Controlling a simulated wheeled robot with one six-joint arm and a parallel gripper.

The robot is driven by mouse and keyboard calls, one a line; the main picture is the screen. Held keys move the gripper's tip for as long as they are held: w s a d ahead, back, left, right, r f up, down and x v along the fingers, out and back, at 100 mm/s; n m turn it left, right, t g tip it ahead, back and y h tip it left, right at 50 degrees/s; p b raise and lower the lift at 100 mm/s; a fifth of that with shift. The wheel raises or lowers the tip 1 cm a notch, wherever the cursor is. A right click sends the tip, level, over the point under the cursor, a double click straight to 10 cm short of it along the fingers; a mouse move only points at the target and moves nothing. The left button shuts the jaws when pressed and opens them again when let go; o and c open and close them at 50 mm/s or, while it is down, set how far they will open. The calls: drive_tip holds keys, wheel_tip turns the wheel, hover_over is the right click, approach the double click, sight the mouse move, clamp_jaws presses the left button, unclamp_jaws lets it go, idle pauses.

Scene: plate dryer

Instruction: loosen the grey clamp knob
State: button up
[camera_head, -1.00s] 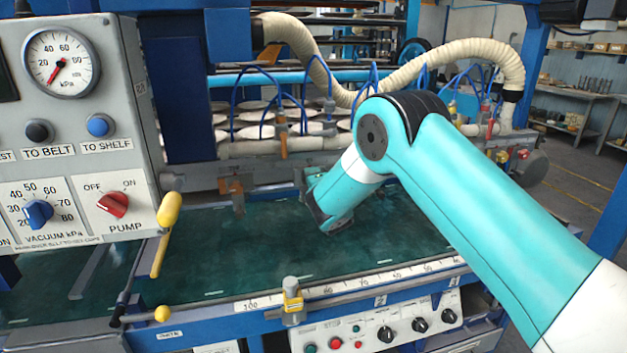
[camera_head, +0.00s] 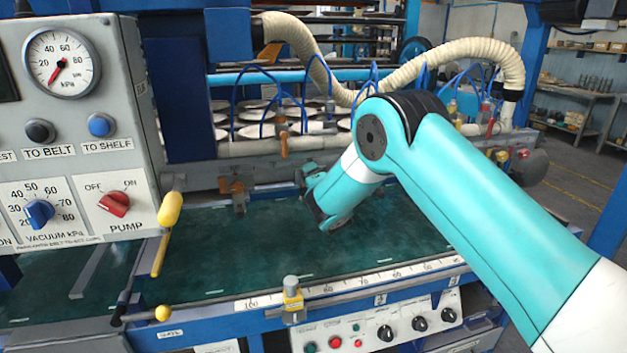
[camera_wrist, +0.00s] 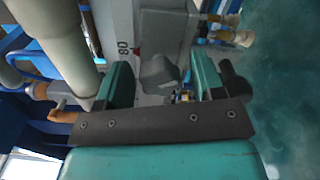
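A narrow gap seems to show between the knob and each finger. In the head view my wrist reaches down near the back rail, and the fingers and this knob are hidden behind my arm. A yellow clamp (camera_head: 292,298) with a grey top stands on the front ruler rail.
The green belt (camera_head: 225,270) is clear below my wrist. A cream hose (camera_head: 440,65) arches behind my arm. The control panel (camera_head: 85,130) fills the left side, with a yellow-handled lever (camera_head: 169,208).

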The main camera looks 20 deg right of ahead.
drive_tip(key=s+b, duration=1)
drive_tip(key=s, duration=0.7)
drive_tip(key=shift+s, duration=0.25)
drive_tip(key=s+d+f+m+g+h+p, duration=0.15)
drive_tip(key=s+d+m+g, duration=0.25)
drive_tip(key=s+m+g, duration=0.8)
drive_tip(key=s+a+r+g+y, duration=0.2)
drive_tip(key=s, duration=0.5)
drive_tip(key=s+a+r+m+g+y+p, duration=0.1)
drive_tip(key=s+a+g, duration=0.1)
drive_tip(key=s, duration=0.4)
drive_tip(key=s+a+r+m+g+y, duration=0.1)
drive_tip(key=s+a+r+g+y, duration=0.1)
drive_tip(key=s+a, duration=0.2)
drive_tip(key=s, duration=0.3)
drive_tip(key=shift+s+a+r+y+p, duration=0.15)
drive_tip(key=shift+s+r+y+p, duration=0.15)
drive_tip(key=shift+r+y+p, duration=0.05)
